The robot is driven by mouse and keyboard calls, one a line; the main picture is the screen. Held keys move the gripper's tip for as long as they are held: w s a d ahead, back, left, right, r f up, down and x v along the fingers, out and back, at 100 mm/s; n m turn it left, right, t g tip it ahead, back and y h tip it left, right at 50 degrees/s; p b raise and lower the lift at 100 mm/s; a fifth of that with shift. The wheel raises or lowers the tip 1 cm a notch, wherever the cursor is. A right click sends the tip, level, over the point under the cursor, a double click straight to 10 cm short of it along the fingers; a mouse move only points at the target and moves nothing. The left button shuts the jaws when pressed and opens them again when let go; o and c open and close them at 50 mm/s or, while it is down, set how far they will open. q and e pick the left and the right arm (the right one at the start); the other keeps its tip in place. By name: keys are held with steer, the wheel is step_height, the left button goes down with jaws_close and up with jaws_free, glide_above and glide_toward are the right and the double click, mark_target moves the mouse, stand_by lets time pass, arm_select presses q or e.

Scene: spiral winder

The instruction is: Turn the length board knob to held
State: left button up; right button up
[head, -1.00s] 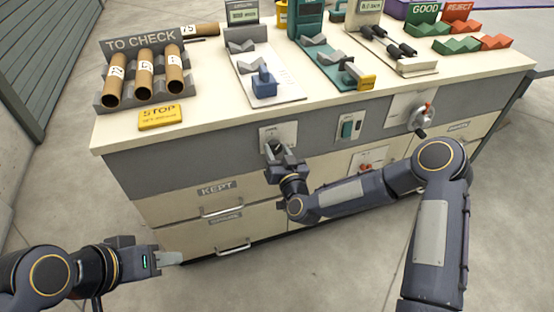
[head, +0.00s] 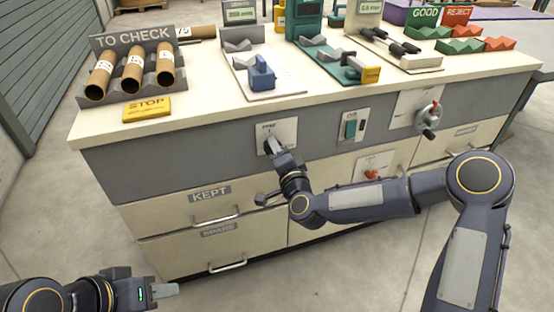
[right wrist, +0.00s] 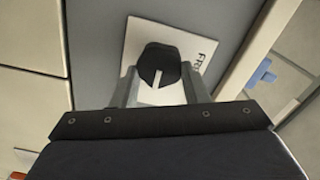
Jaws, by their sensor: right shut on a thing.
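The length board knob (right wrist: 160,63) is black with a white pointer line and sits on a white plate (right wrist: 188,45). In the right wrist view it lies between the two fingers of my right gripper (right wrist: 160,84), which is shut on it. The plate's lettering starts with "FR"; the rest is cut off or unclear. In the head view the plate (head: 288,132) is on the grey front panel, and my right gripper (head: 274,147) covers most of the knob. My left gripper (head: 166,291) is low at the left, away from the bench; its finger gap does not show.
A green switch plate (head: 352,128) and a crank (head: 428,118) are right of the knob. A red control (head: 371,173) sits lower. Drawers marked KEPT (head: 210,193) and SPARE (head: 219,228) are below. Tubes, a yellow STOP block (head: 147,108) and fixtures stand on the bench top.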

steer(key=shift+f+m+b, duration=0.2)
steer(key=shift+m+b, duration=2.35)
steer(key=shift+m, duration=0.65)
steer(key=o, duration=1)
steer(key=shift+c, duration=0.2)
steer(key=p+v, duration=0.1)
steer(key=v, duration=0.7)
